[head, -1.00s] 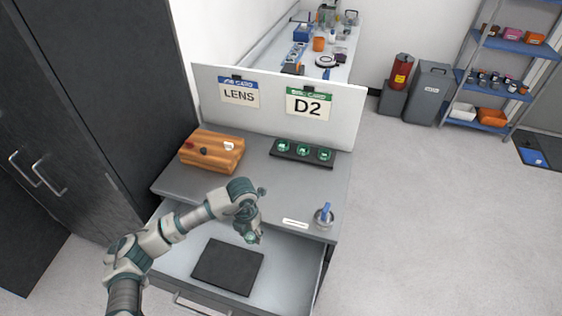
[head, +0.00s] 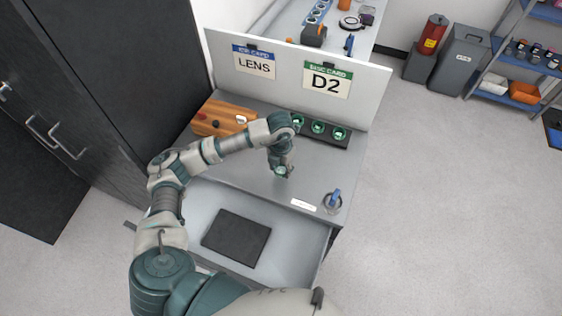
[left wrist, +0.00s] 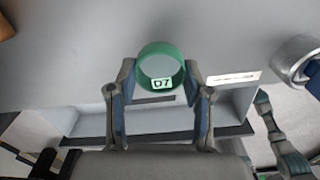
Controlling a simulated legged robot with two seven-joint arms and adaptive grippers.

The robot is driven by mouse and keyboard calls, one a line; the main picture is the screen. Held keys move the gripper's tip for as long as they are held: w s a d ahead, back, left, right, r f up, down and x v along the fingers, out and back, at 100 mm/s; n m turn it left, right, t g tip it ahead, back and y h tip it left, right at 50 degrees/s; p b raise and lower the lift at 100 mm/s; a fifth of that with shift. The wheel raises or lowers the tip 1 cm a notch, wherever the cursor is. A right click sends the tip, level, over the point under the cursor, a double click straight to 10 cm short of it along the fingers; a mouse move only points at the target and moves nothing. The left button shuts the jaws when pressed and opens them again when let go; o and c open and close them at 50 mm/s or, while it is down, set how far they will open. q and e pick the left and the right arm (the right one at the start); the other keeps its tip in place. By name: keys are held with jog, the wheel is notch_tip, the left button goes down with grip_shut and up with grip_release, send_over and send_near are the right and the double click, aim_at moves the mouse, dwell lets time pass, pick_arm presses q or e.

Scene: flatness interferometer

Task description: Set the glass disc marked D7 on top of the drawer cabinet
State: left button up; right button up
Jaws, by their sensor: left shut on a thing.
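My left gripper (head: 281,173) is shut on the green-rimmed glass disc marked D7. In the left wrist view the D7 disc (left wrist: 160,67) sits between the two fingertips, its label facing the camera. The drawer cabinet (head: 232,173) has a grey top, and the gripper is over its front middle part. I cannot tell whether the disc touches the top. The cabinet's drawer (head: 290,237) is open, with a dark mat (head: 237,238) in it. My right gripper is not in view.
A black rack (head: 338,138) with green discs stands at the back, before a white panel (head: 290,65) with LENS and D2 cards. A wooden block (head: 215,119) is back left. A round holder with a blue item (head: 333,201) and a white label strip (head: 303,205) are front right.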

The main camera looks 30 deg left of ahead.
aim_at(280, 165)
pick_arm(q)
jog(key=w, duration=0.1)
jog(key=w+a, duration=0.2)
jog(key=shift+w+f, duration=0.2)
jog(key=shift+f, duration=0.05)
jog(key=shift+a+f, duration=0.1)
jog(key=shift+f, duration=0.15)
notch_tip(280, 165, down, 3)
jog(key=shift+p, duration=0.4)
jog(key=o, duration=1.2)
jog(key=shift+d, duration=0.2)
jog(key=shift+c, duration=0.2)
jog(key=shift+a, duration=0.1)
notch_tip(280, 165, up, 12)
jog(key=b, duration=0.1)
